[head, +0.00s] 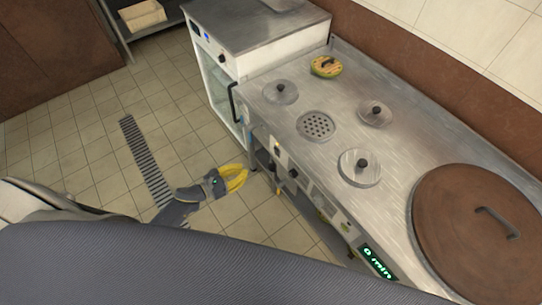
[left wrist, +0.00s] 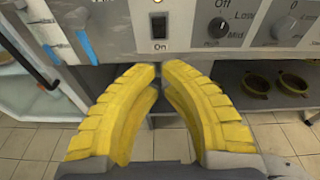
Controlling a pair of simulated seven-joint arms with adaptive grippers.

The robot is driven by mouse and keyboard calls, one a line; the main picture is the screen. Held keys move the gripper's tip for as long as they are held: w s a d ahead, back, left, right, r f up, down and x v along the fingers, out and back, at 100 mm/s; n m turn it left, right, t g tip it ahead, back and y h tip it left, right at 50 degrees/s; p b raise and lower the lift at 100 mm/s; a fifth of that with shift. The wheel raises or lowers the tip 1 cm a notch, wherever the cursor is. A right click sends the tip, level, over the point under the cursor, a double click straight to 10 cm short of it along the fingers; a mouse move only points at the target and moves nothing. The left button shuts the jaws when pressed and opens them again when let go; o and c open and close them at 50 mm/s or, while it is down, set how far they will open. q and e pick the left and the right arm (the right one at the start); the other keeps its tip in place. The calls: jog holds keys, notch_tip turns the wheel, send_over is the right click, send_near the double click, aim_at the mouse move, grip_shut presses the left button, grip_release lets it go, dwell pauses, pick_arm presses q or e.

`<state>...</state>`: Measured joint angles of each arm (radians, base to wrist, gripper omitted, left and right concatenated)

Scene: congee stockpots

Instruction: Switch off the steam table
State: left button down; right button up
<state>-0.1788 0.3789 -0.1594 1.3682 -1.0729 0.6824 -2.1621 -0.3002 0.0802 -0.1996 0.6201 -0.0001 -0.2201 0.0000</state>
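The steam table (head: 300,92) is a steel counter running along the wall in the head view. In the left wrist view its front panel (left wrist: 187,45) shows a dark rocker switch (left wrist: 159,27) in a pale plate, with "On" printed below it. My left gripper (head: 245,177) has yellow ribbed fingers and is in front of the panel. In the left wrist view its fingertips (left wrist: 160,68) lean together, with nothing seen between them. They appear just below the switch and apart from it. My right gripper is not in view.
Small lids and a large brown lid (head: 475,235) lie on the counter. A white cabinet (head: 218,85) adjoins it. The tiled floor (head: 95,165) is open.

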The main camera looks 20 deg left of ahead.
pick_arm(q)
jog(key=shift+m, duration=0.4)
jog(key=shift+w+d, duration=0.1)
send_near(276, 153)
jog(key=shift+x, duration=3.7)
jog(key=shift+f, duration=0.1)
